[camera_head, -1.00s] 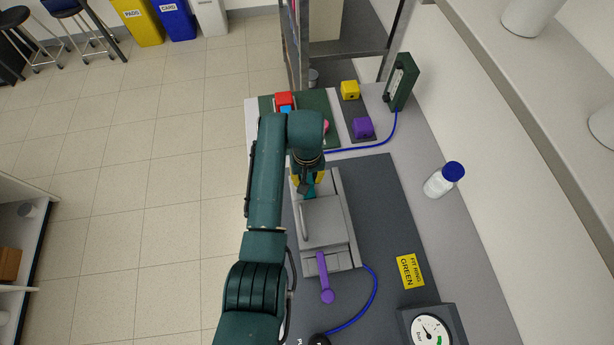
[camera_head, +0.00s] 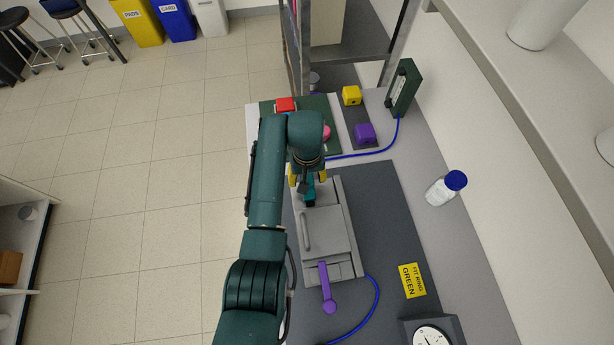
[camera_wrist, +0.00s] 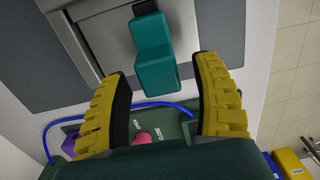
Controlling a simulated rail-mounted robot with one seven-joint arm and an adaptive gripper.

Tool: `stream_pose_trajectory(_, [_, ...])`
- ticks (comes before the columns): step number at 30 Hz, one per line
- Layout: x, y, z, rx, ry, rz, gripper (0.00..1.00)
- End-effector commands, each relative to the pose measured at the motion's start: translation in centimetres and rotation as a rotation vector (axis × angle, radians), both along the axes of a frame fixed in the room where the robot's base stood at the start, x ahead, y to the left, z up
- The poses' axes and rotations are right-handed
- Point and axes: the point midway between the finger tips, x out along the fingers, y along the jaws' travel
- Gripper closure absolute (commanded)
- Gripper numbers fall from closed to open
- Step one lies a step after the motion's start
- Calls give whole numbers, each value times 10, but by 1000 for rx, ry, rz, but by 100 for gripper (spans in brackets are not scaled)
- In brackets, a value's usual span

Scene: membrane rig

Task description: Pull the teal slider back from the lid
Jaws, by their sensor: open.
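The teal slider (camera_wrist: 154,52) shows in the wrist view as a teal block with a dark piece at its top end, at the edge of the grey rig. It also shows in the head view (camera_head: 309,189), partly hidden by my gripper. The grey lid (camera_head: 325,232) lies flat and closed-looking on the rig, with a bar handle on its left side. My gripper (camera_wrist: 161,95) is open, with ribbed yellow fingers on either side of the slider's near end. The fingers are apart from the slider, with a gap on both sides.
A purple lever (camera_head: 327,288) sits at the rig's front. A blue tube (camera_head: 376,298) runs beside it. Purple (camera_head: 364,133) and yellow (camera_head: 351,95) blocks and a green gauge panel (camera_head: 403,89) stand behind.

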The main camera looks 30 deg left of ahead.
Motion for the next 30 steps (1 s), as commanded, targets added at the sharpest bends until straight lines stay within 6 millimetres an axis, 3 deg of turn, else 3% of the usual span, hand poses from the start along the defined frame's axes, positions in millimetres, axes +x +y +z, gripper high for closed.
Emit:
stream_pose_trajectory(15, [0, 0, 106, 1, -2, 0, 35])
stream_pose_trajectory(20, [0, 0, 117, 0, 0, 0, 35])
stream_pose_trajectory(30, [0, 0, 118, 0, 0, 0, 35])
